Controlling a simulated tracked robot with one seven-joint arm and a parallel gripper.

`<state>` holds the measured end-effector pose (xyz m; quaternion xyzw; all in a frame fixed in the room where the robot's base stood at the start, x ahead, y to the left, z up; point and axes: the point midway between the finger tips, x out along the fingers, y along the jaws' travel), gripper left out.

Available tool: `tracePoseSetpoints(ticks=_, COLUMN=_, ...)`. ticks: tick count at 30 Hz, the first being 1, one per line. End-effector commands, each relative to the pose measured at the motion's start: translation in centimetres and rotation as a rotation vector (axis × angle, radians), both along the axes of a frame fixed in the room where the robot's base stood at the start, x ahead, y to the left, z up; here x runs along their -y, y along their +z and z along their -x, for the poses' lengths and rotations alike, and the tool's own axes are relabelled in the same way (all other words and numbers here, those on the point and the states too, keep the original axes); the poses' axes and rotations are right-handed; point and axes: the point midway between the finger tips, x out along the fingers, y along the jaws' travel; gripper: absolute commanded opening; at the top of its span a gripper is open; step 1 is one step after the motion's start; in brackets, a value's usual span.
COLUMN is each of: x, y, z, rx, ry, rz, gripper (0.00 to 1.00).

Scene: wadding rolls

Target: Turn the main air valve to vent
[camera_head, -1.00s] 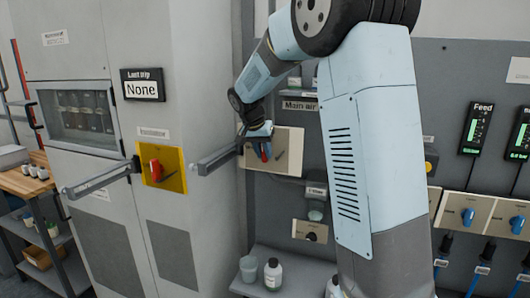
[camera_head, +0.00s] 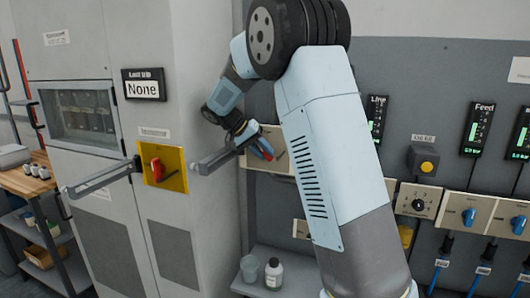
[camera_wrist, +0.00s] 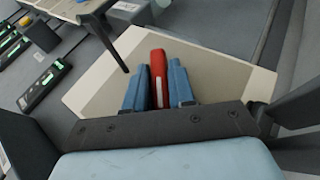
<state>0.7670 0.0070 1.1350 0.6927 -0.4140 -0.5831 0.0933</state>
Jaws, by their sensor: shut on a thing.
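The main air valve shows as a red handle (camera_wrist: 158,70) on a beige plate (camera_wrist: 225,75) in the wrist view. In the head view the plate (camera_head: 252,160) is on the grey wall panel, partly covered by my arm. My gripper (camera_wrist: 157,82) is shut on the red handle, with one blue finger on each side. In the head view my gripper (camera_head: 262,149) is tilted at the plate, and only a little red shows between its fingers. My arm hides part of the plate's right side and the space above it. I cannot read any position marks on the plate.
A red switch on a yellow plate (camera_head: 172,169) is on the cabinet at left. A grey bar (camera_head: 218,160) sticks out close to my gripper. A bottle (camera_head: 273,274) and a cup (camera_head: 249,267) stand on the shelf below. Blue knobs (camera_head: 469,216) are at right.

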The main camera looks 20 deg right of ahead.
Motion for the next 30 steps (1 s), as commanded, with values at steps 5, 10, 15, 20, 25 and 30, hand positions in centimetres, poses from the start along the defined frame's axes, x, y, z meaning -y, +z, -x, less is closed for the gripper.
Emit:
tracePoseSetpoints(ticks=5, x=-0.1, y=-0.1, z=0.0, rx=-0.004, ry=0.000, rz=0.003, gripper=0.00)
tracePoseSetpoints(ticks=10, x=-0.1, y=-0.1, z=0.0, rx=-0.004, ry=0.001, rz=0.002, gripper=0.00)
tracePoseSetpoints(ticks=15, x=-0.1, y=-0.1, z=0.0, rx=-0.003, ry=0.001, rz=0.001, gripper=0.37)
tracePoseSetpoints(ticks=20, x=0.0, y=-0.1, z=0.0, rx=-0.003, ry=0.000, rz=0.001, gripper=0.45)
tracePoseSetpoints(ticks=25, x=0.0, y=0.0, z=0.0, rx=-0.001, ry=0.000, rz=0.002, gripper=0.45)
tracePoseSetpoints(ticks=30, x=0.0, y=1.3, z=0.0, rx=0.001, ry=0.000, rz=0.000, gripper=0.45)
